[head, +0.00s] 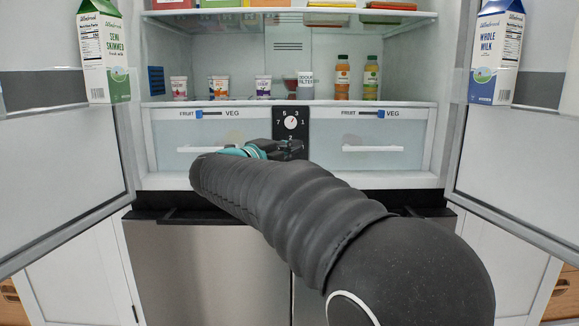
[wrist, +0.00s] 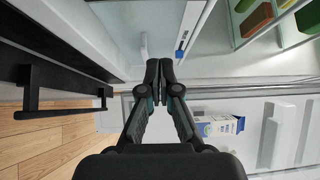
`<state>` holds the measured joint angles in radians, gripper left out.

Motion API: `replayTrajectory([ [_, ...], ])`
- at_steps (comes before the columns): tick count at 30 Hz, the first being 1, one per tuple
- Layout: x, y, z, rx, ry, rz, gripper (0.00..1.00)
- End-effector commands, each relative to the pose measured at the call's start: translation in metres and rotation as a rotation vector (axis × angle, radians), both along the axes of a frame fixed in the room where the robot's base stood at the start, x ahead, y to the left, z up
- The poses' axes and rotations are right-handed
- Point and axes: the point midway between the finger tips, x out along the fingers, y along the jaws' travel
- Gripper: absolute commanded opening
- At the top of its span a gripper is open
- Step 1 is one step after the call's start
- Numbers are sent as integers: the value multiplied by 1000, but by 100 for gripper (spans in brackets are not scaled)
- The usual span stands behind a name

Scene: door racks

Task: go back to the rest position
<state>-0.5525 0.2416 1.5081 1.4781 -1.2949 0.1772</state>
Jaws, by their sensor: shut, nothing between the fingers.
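My gripper (head: 288,149) is in front of the middle of the open fridge, just below the dial panel (head: 291,121) in the head view. In the wrist view my gripper (wrist: 158,75) has its two fingers together with nothing between them. My dark ribbed arm hides much of the lower middle of the head view. The gripper is partly hidden behind the arm's end. I cannot tell whether it touches the panel or drawers.
Both fridge doors stand open, with a green milk carton (head: 104,52) at left and a blue one (head: 496,52) at right. Two drawers, left (head: 172,158) and right (head: 405,162), flank the panel. Pots and two bottles (head: 342,78) stand above. A black handle (wrist: 30,90) shows in the wrist view.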

Motion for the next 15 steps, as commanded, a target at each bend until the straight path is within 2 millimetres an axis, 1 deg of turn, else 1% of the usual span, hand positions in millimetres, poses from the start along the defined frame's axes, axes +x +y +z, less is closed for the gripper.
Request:
replayTrajectory([
  [1, 0, -7, 11, -27, -10, 41, 0],
  [3, 1, -13, 26, -87, -16, 128, 0],
  [6, -3, -17, 45, -197, -8, 273, 0],
  [8, -8, -17, 51, -269, 8, 358, 0],
  [11, -22, -16, 52, -390, 53, 494, 0],
  [14, -43, -13, 43, -513, 121, 625, 0],
  [15, -53, -13, 36, -563, 155, 674, 0],
])
